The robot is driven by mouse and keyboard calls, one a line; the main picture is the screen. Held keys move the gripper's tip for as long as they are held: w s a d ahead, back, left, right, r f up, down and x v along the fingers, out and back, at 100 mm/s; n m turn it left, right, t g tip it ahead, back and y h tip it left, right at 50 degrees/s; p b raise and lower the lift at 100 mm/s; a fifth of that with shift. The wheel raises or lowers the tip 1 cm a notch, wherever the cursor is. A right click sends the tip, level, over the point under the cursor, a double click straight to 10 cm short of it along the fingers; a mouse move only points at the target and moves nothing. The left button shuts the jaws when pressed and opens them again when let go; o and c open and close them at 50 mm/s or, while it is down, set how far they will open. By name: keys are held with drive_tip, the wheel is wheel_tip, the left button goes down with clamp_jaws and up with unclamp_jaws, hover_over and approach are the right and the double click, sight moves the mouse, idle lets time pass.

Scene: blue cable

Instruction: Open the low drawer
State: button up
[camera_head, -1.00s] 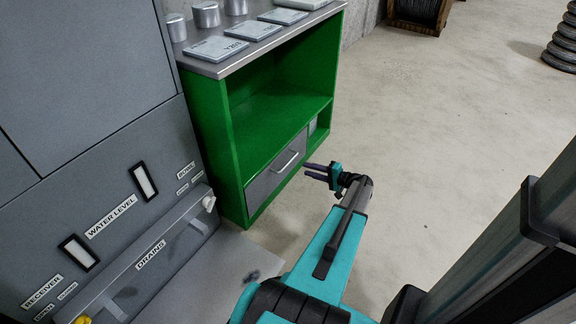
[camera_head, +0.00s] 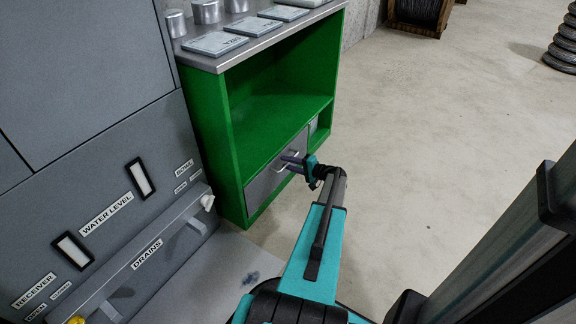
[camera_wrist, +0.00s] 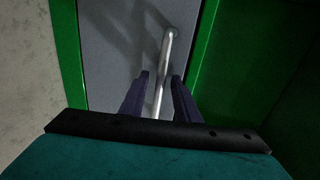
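The low drawer (camera_head: 262,187) is a grey front at the bottom of the green cabinet, and it sits flush in its frame. Its silver bar handle (camera_wrist: 165,70) runs between my two dark fingers in the wrist view. My gripper (camera_head: 288,163) is at the drawer front in the head view, with its fingers around the handle. The fingers (camera_wrist: 158,98) are apart, one on each side of the bar, with a gap on both sides. The fingers hide part of the handle in the head view.
The green cabinet (camera_head: 215,135) has an open shelf above the drawer and a small open compartment (camera_head: 320,127) to its right. Cans and flat boxes (camera_head: 215,43) stand on top. A grey machine (camera_head: 90,130) stands at left.

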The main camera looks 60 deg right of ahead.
drive_tip(key=shift+w, duration=0.1)
drive_tip(key=shift+c, duration=0.2)
clamp_jaws()
